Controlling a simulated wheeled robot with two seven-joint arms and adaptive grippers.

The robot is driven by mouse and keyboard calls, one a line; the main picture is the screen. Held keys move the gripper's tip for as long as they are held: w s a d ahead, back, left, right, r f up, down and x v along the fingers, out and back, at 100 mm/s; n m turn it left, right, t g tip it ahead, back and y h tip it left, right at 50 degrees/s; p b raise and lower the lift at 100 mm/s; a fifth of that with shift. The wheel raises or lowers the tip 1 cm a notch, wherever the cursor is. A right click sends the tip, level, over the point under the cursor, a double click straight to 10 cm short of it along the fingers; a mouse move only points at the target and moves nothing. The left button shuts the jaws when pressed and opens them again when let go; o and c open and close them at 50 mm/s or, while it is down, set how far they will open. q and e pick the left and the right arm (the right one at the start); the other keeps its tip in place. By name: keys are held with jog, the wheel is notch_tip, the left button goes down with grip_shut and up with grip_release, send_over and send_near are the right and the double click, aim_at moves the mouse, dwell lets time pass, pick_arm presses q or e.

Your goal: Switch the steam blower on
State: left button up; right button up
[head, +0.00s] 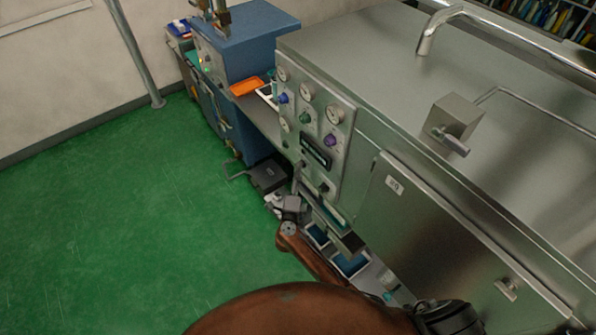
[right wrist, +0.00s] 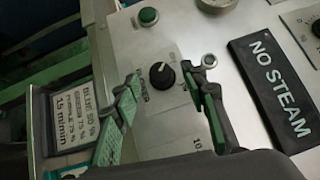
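The steam blower's control appears to be a round black knob (right wrist: 162,75) with a white pointer mark, on a metal panel (right wrist: 135,45) in the right wrist view. Its printed label is partly readable and seems to say "BLOWER". My right gripper (right wrist: 167,84) is open, with one green-padded finger on each side of the knob and visible gaps between. In the head view my right gripper (head: 290,208) is low by the front panel of the steel machine (head: 420,200). Which knob it faces is hard to tell there. My left gripper is not in view.
A green button (right wrist: 148,16) and a black "NO STEAM" plate (right wrist: 270,88) are near the knob. A printed sign (right wrist: 74,118) stands at left. In the head view, gauges and coloured knobs fill the panel (head: 345,150). Green floor (head: 150,235) is clear at left.

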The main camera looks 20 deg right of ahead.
jog(key=shift+w+d, duration=0.35)
jog(key=shift+w, duration=0.25)
jog(key=shift+c, duration=0.7)
grip_shut()
